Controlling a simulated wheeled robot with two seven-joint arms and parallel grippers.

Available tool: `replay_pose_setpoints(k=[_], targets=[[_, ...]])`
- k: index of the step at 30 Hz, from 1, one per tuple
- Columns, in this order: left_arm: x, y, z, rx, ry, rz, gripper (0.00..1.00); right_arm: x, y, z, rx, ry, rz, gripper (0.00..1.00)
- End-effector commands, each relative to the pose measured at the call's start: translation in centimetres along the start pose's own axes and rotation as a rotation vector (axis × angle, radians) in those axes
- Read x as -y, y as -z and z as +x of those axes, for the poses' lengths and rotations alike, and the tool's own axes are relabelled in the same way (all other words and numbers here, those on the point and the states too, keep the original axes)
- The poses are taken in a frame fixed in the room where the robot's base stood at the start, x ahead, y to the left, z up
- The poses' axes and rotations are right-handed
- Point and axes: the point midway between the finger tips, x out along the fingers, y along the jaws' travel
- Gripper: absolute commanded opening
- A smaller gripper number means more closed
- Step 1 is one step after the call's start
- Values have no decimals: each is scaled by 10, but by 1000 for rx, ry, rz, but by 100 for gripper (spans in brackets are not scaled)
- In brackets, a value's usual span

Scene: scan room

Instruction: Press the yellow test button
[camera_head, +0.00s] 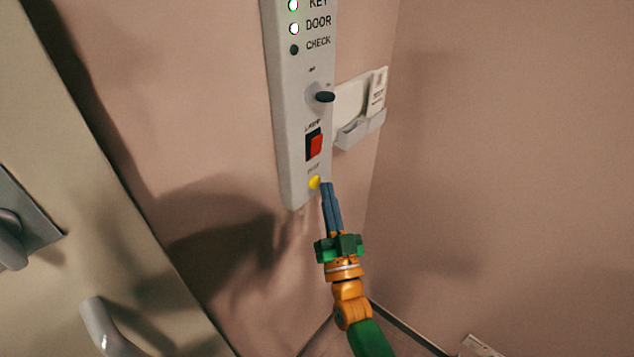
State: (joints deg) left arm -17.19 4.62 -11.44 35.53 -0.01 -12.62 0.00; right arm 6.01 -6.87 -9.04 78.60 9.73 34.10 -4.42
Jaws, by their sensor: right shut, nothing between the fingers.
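The yellow test button (314,182) is a small round button near the bottom of a narrow grey wall panel (291,150). My right gripper (326,185) is shut and empty, with its blue-grey fingers pointing up at the panel's lower end. The fingertips show right beside the yellow button, on its right side. I cannot tell whether they touch it or the panel. My left gripper is not in view.
Above the button are a red rocker switch (315,144), a black knob (325,97) and indicator lights, KEY and DOOR lit green. A wall holder (361,129) with cards is to the right. A door handle (106,328) is at the lower left. The right wall is bare.

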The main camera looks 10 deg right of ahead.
Motion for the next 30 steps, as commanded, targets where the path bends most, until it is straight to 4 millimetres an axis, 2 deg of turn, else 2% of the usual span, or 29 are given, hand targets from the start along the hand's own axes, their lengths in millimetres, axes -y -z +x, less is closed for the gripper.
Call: replay_pose_setpoints(k=[30], targets=[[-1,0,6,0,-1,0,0,5,-5,6,0,0,0,0]])
